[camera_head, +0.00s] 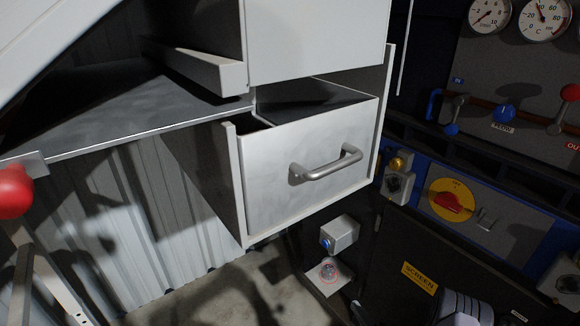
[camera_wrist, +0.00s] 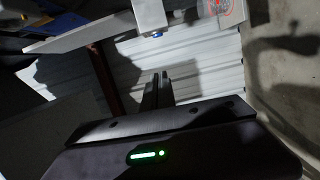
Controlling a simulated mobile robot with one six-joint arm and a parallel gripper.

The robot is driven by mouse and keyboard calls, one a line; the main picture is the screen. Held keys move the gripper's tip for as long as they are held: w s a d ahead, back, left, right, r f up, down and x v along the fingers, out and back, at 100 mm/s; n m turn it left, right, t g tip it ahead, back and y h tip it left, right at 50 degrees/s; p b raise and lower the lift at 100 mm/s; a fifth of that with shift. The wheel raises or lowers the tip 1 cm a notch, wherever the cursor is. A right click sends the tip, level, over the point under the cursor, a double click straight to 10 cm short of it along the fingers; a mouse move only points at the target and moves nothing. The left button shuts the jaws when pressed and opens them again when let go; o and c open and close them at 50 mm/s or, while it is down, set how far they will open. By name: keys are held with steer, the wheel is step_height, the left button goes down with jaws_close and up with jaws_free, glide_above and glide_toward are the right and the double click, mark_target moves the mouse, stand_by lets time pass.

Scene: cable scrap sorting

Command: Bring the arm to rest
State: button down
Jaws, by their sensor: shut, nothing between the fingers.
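My gripper (camera_wrist: 161,78) shows in the wrist view, its two dark fingers together with nothing between them. It points toward pale corrugated metal (camera_wrist: 205,72), and its body with a green light fills the bottom of that view. I cannot make out my gripper in the head view. No object is held.
A metal drawer (camera_head: 275,180) with a bar handle (camera_head: 326,164) stands partly open beside a grey worktop (camera_head: 120,105). A box with a blue-ringed button (camera_head: 339,235) is below it. A blue panel with a red rotary switch (camera_head: 453,202) is at right. A red ball (camera_head: 14,192) is at left.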

steer(key=w+a+r+n+g+y, duration=0.2)
steer(key=a+r+n+y, duration=0.15)
steer(key=r, duration=0.25)
steer(key=w+a+r+n+g+y, duration=0.1)
steer(key=w+a+r+n+y, duration=0.1)
steer(key=a+r+n, duration=0.4)
steer(key=s+a+r+n+g+y, duration=0.1)
steer(key=s+a+r+n+g, duration=0.15)
steer(key=r+n, duration=0.3)
steer(key=s+a+r+n+g, duration=0.2)
steer(key=s+r+n+g, duration=0.15)
steer(key=r, duration=0.25)
steer(key=s+a+r+n+g+y, duration=0.1)
steer(key=s+a+r+n+g, duration=0.1)
steer(key=a+r+n+g, duration=0.25)
steer(key=s+r+n+g+h, duration=0.2)
steer(key=s+r+n+h, duration=0.65)
steer(key=s+n, duration=0.6)
steer(key=s+d+r+n+t+h, duration=0.4)
steer(key=s+d+r+n+t, duration=0.1)
steer(key=s+d+n, duration=0.2)
steer(key=shift+s+r+n, duration=0.15)
steer(key=shift+s+n, duration=0.4)
steer(key=shift+s, duration=0.35)
